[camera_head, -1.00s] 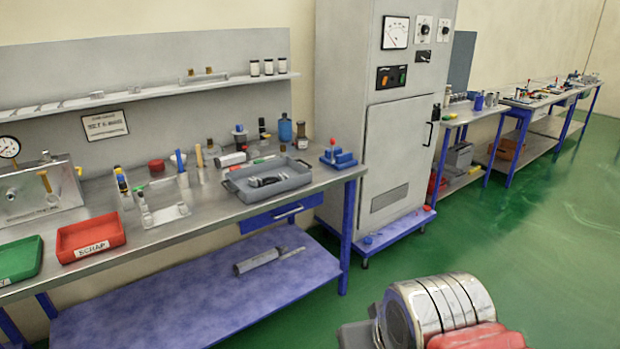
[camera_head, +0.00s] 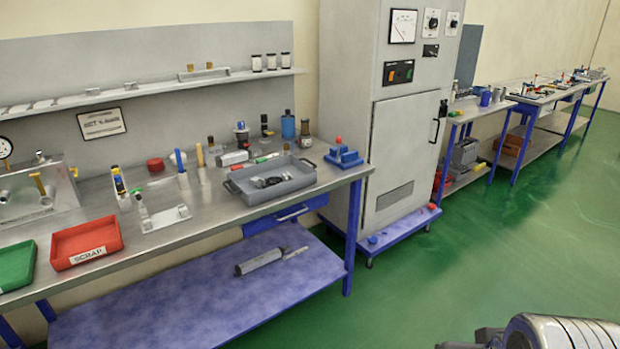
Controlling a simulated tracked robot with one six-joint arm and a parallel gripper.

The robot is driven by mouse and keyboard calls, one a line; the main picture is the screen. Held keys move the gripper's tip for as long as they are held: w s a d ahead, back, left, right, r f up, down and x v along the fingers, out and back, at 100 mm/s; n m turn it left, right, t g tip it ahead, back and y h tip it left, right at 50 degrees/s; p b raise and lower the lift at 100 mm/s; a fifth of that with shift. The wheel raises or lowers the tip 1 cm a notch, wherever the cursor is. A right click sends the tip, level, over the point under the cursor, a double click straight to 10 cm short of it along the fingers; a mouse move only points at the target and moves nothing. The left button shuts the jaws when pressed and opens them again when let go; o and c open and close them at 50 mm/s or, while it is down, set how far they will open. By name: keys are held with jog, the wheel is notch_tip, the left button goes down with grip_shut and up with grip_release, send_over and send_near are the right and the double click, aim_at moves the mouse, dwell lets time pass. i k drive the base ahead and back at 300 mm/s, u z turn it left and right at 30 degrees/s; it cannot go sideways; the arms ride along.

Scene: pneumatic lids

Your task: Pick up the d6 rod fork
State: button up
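I cannot pick out the d6 rod fork for certain; parts at bench height are too small to tell. A grey tray (camera_head: 288,195) on the steel workbench (camera_head: 205,225) holds several small dark and metallic parts (camera_head: 270,182). A clear fixture plate (camera_head: 166,218) stands left of the tray. A grey cylinder with a rod (camera_head: 262,261) lies on the blue lower shelf. A rounded metallic part of my arm (camera_head: 560,333) shows at the bottom right corner. My gripper is not in view.
A red SCRAP bin (camera_head: 86,242) and a green bin (camera_head: 16,268) sit at the bench's left. A blue block with a red-topped piece (camera_head: 342,156) stands at its right end. A tall grey cabinet (camera_head: 395,150) stands beside the bench. Green floor is open at right.

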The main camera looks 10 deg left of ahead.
aim_at(285, 176)
jog(key=z, duration=0.05)
jog(key=i, duration=2.55)
jog(key=u, duration=2.5)
